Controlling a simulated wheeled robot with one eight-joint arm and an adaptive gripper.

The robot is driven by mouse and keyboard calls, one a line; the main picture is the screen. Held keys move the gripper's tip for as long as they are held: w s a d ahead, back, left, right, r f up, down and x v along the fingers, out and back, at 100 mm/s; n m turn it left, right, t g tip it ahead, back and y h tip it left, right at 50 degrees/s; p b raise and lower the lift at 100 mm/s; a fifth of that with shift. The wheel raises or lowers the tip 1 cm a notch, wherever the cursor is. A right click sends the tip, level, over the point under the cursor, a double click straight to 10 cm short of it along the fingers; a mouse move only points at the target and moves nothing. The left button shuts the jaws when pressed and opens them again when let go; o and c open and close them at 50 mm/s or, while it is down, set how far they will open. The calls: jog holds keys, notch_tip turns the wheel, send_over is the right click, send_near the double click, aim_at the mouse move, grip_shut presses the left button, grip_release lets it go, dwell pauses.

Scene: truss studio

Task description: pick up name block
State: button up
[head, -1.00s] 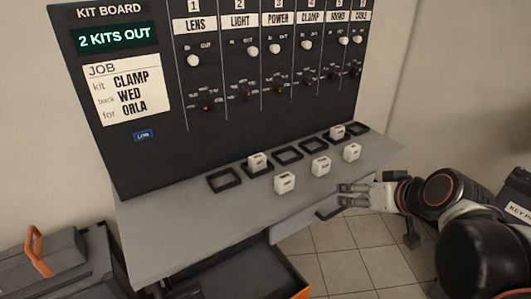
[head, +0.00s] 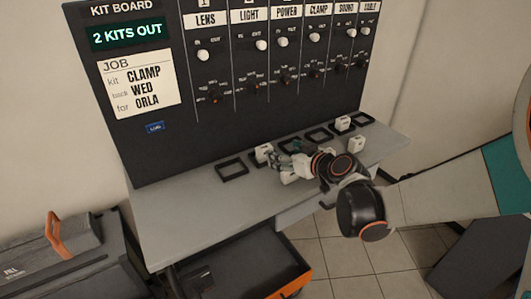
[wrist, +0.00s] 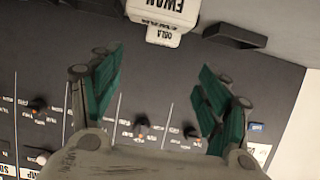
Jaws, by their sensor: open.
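My gripper (head: 280,160) is low over the sloped grey shelf in the head view, among the white blocks. In the wrist view its two green-padded fingers (wrist: 160,62) are apart with nothing between them. A white name block (wrist: 155,14) is at the top of the wrist view, beyond the fingertips; its large face seems to read EWAN, the smaller label is unclear. In the head view one white block (head: 263,151) stands just left of my gripper, and another (head: 289,178) is partly hidden beneath it. Two more blocks (head: 343,123) and (head: 355,145) are to the right.
The dark kit board (head: 215,120) rises behind the shelf (head: 180,205). Its job card (head: 137,86) reads CLAMP, WED, ORLA. Several black frames stand along the shelf back, one empty (head: 232,169) at left. A grey case with an orange handle (head: 57,236) is lower left.

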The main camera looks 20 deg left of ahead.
jog(key=b, duration=0.1)
send_near(265, 148)
jog(key=x, duration=0.4)
jog(key=shift+w+r, duration=0.1)
jog(key=shift+w, duration=0.1)
jog(key=b+x, duration=0.2)
jog(key=x, duration=0.3)
jog(key=shift+f, duration=0.25)
jog(key=shift+s+r, duration=0.1)
jog(key=c, duration=1.2)
